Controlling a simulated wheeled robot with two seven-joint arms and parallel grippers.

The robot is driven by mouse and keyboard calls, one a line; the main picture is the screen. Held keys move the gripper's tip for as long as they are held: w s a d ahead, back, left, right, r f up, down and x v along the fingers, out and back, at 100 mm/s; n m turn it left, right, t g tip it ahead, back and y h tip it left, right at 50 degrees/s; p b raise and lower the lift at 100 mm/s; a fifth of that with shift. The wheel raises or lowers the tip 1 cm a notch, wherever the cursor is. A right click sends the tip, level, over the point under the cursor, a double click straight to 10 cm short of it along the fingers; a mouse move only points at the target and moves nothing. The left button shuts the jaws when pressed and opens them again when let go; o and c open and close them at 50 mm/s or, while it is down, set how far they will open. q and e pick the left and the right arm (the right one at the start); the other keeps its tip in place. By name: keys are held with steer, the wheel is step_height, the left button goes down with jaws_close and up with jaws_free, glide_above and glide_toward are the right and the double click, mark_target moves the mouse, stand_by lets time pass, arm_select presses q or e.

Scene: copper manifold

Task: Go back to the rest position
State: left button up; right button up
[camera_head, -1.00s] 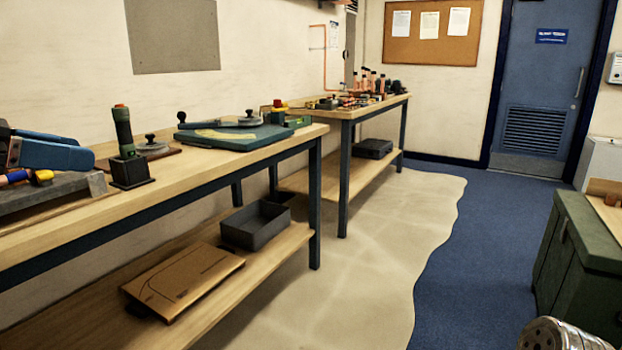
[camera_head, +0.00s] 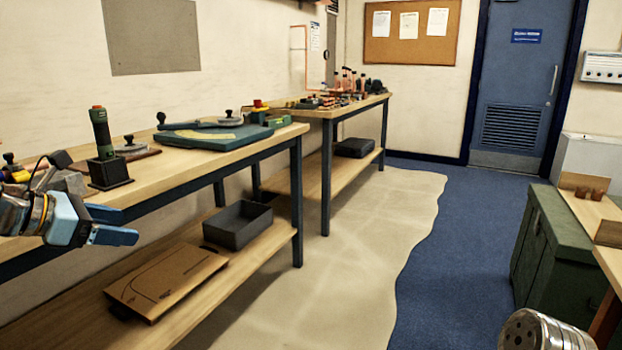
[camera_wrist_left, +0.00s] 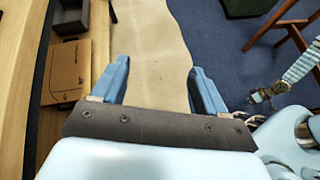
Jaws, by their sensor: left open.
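My left gripper (camera_head: 124,225) is in front of the near workbench (camera_head: 240,152), at the left of the head view, pointing to the right. In the left wrist view its two blue fingers (camera_wrist_left: 160,80) stand wide apart. Nothing is between them, and only floor shows past them. My right gripper does not show in the head view.
A torch-like green tool (camera_head: 102,130) stands on the near bench, with a green board (camera_head: 205,138) beyond it. The lower shelf holds a dark tray (camera_head: 238,226) and a cardboard box (camera_head: 165,280). A green cabinet (camera_head: 545,240) stands right. Floor between is free.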

arm_select(q)
steer(key=w+d+f+m+g+y, duration=0.1)
steer(key=w+d+f+m, duration=0.15)
steer(key=f, duration=0.75)
steer(key=w+d+f+m+g, duration=0.1)
steer(key=w+f+g, duration=0.15)
steer(key=f, duration=0.65)
steer(key=d+f+m+g+y, duration=0.1)
steer(key=d+f+m, duration=0.2)
steer(key=f, duration=0.6)
steer(key=d+f+m+g, duration=0.1)
steer(key=d+f+m, duration=0.25)
steer(key=f, duration=0.55)
steer(key=s+d+f+m+g, duration=0.2)
steer(key=s+d+f+m, duration=0.6)
steer(key=s+f, duration=0.2)
steer(key=s+d+f+m+g, duration=0.1)
steer(key=s+d+f+m, duration=0.6)
steer(key=s+d+f, duration=0.2)
steer(key=s+f, duration=0.2)
steer(key=s, duration=0.1)
steer(key=shift+s+d+f+m+g, duration=0.15)
steer(key=shift+s+f+m+g, duration=0.15)
steer(key=shift+s+m+g, duration=0.1)
